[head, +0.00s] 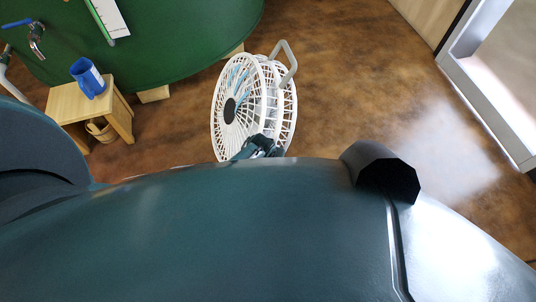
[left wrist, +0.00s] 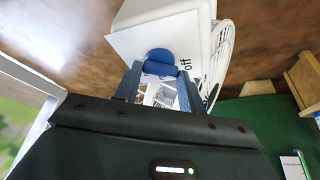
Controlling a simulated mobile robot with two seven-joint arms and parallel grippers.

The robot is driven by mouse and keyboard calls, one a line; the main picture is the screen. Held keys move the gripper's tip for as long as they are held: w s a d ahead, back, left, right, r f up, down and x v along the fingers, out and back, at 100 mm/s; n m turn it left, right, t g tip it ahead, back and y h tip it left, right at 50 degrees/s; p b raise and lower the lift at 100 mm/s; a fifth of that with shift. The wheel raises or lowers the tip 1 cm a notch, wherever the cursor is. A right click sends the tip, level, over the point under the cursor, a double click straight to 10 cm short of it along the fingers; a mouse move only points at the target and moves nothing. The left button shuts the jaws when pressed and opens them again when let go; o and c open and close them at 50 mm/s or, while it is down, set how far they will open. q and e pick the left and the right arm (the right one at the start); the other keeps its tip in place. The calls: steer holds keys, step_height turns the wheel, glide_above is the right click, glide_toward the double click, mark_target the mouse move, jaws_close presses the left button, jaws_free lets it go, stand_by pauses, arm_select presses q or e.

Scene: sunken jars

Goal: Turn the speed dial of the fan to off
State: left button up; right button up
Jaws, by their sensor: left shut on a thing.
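The white fan (head: 228,88) stands on the brown floor in the head view, its round cage facing left. In the left wrist view, the blue speed dial (left wrist: 160,57) sits on the fan's white panel (left wrist: 125,45), with the word "off" printed to its right. My left gripper (left wrist: 159,72) is at the panel, its two fingers closed on either side of the dial. In the head view, the left gripper (head: 260,147) shows dark at the lower part of the fan. The dial is hidden in the head view. My right gripper is not in view.
A wooden stool (head: 70,104) with a blue jug (head: 88,77) stands left of the fan. A large green tank (head: 170,45) is behind it, with a tap (head: 36,40) at far left. Open floor (head: 350,80) lies right of the fan, up to a door frame (head: 485,95).

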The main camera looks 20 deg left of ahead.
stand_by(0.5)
arm_select(q)
steer(key=o, duration=1)
steer(key=shift+r, duration=0.1)
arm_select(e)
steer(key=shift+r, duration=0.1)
